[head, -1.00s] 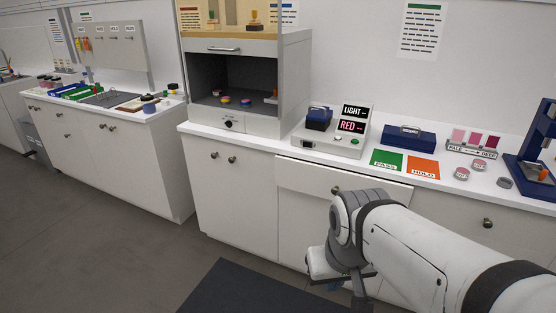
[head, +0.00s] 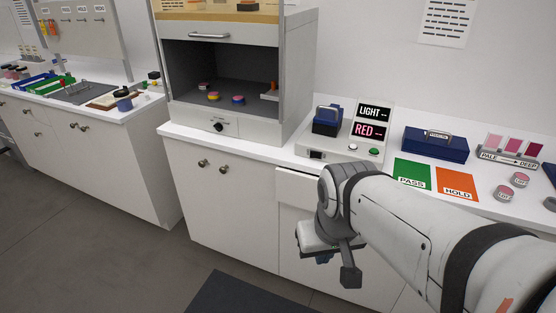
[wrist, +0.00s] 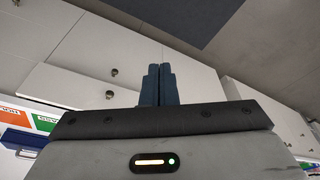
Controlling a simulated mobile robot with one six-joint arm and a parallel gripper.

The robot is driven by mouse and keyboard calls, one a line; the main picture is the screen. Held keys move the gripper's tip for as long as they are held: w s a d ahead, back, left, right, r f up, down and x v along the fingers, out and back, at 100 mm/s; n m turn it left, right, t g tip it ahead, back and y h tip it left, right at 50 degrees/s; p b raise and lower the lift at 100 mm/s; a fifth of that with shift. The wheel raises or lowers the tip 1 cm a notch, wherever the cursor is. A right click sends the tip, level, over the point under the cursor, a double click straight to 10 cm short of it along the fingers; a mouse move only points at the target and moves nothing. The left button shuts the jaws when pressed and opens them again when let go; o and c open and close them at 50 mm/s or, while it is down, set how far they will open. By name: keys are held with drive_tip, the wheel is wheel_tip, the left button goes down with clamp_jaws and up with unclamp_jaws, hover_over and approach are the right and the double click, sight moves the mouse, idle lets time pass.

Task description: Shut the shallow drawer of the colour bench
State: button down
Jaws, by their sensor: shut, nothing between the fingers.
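The shallow drawer (head: 296,188) is a white front just under the worktop of the colour bench (head: 312,164). It stands out a little from the cabinet face, and my arm hides most of it in the head view. In the wrist view, seen upside down, the drawer front (wrist: 75,88) shows as a long pale panel with a round knob (wrist: 109,95). My gripper (wrist: 158,68) is shut and empty, its dark blue fingers together in front of the cabinet fronts. In the head view it hangs low, in front of the cabinet below the drawer.
On the worktop are a light booth (head: 230,80), a sign box reading LIGHT and RED (head: 369,122), a green PASS card (head: 412,173), an orange HOLD card (head: 457,184) and a blue box (head: 436,145). A dark mat (head: 245,295) lies on clear floor.

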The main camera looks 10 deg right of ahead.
drive_tip(key=n+t+y+b, duration=0.4)
drive_tip(key=n+t+b, duration=1.35)
drive_tip(key=b, duration=1.75)
approach(294, 190)
drive_tip(key=w+a+r+n+g, duration=0.1)
drive_tip(key=a+r+n+g, duration=0.1)
drive_tip(key=a+n+g, duration=0.1)
drive_tip(key=w, duration=0.1)
drive_tip(key=w+d+b, duration=0.1)
drive_tip(key=w, duration=0.1)
drive_tip(key=shift+w+d+f+t, duration=0.1)
drive_tip(key=shift+w+d+t, duration=0.05)
drive_tip(key=shift+w+t, duration=0.15)
drive_tip(key=shift+w+d, duration=0.25)
drive_tip(key=shift+w, duration=0.25)
